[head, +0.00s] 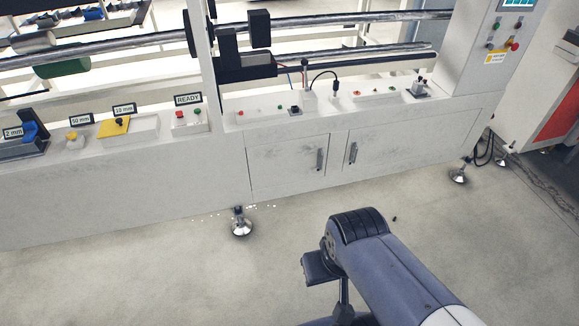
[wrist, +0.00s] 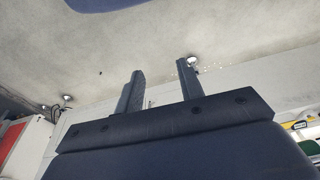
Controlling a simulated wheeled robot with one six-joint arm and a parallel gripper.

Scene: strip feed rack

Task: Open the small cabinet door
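Two low cabinet doors sit side by side in the white machine's front in the head view. The left door (head: 284,162) is smaller and the right door (head: 415,138) is wider. Both look shut. The left door's upright bar handle (head: 320,160) is near its right edge, and the right door's handle (head: 353,153) is near its left edge. My gripper (wrist: 160,67) shows in the wrist view with its two fingers apart and nothing seen held between them. In the head view my arm is in front of and below the doors, and the fingers cannot be made out.
A levelling foot (head: 241,223) stands on the floor left of the doors, with small white bits near it. Another foot (head: 458,174) stands at the right, by dark cables (head: 485,150). The floor (head: 150,275) before the machine is mostly clear.

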